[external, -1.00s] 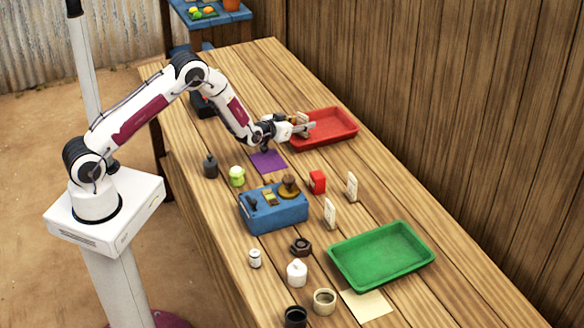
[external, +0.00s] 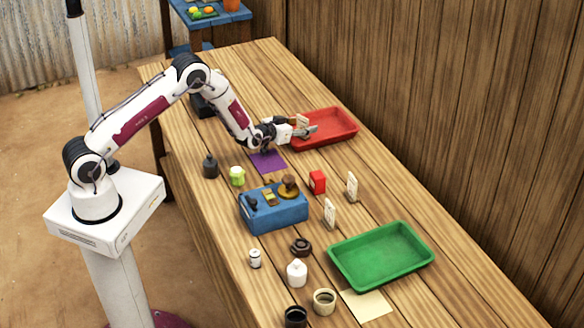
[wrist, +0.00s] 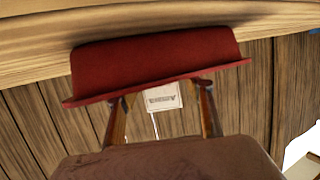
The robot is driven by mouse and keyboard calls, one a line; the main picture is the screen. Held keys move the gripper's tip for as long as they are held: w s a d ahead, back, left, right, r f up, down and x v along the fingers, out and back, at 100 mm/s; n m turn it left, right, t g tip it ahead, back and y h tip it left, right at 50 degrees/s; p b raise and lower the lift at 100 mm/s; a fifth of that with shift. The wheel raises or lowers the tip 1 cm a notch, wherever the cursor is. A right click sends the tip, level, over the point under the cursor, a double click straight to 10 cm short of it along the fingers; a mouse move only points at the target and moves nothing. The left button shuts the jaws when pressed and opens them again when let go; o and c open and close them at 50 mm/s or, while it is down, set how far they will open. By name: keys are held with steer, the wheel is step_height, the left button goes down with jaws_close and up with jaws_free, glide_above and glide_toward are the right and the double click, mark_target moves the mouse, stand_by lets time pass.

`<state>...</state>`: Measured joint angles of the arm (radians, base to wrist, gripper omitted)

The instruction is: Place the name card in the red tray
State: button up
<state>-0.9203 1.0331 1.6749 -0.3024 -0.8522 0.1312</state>
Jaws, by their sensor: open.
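The red tray (external: 350,133) lies at the far part of the table; it also shows in the wrist view (wrist: 155,58), which looks upside down. A white name card (external: 302,121) stands at the tray's left end by my gripper (external: 304,129). In the wrist view the card (wrist: 163,98) shows past the tray's rim, in the gap between my two fingers (wrist: 163,102). The fingers are spread, with space on both sides of the card. The card's lower part is hidden, so I cannot tell what it rests on.
Two similar white cards (external: 352,187) (external: 330,213) stand mid-table near a red box (external: 317,182). A blue block (external: 272,208), a purple mat (external: 268,162) and a green tray (external: 382,255) lie nearer. A plank wall (external: 440,110) runs along the table's right side.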

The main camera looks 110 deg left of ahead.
steer(key=shift+r, duration=0.15)
steer(key=shift+s+d+r, duration=0.1)
steer(key=shift+d, duration=0.15)
steer(key=shift+v, duration=5.7)
